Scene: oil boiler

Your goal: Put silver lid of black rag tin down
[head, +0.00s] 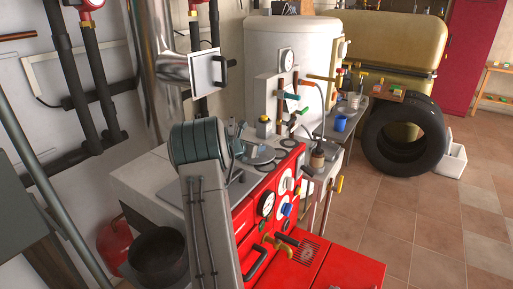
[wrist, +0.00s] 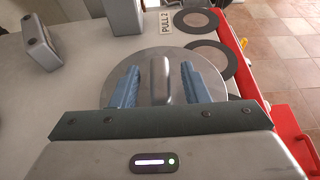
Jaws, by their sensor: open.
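The silver lid (wrist: 150,56) is a round metal disc with an upright grey handle (wrist: 162,80) at its middle. It appears to lie on the white boiler top, partly over a dark ring; I cannot tell whether it lies fully flat. My gripper (wrist: 161,70) is open, with one blue finger on each side of the handle and a visible gap to both. In the head view the lid (head: 262,154) shows just right of my arm's end, partly hidden by it. A black round open container (head: 159,254) stands at lower left; I cannot tell whether it is the rag tin.
Two dark rings (wrist: 196,20) and a PULL 2 label lie beyond the lid. Metal blocks (wrist: 40,42) stand on the white top at left. The red front (head: 268,206) carries gauges and knobs. Tyres (head: 402,140) stand at right, with open tiled floor before them.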

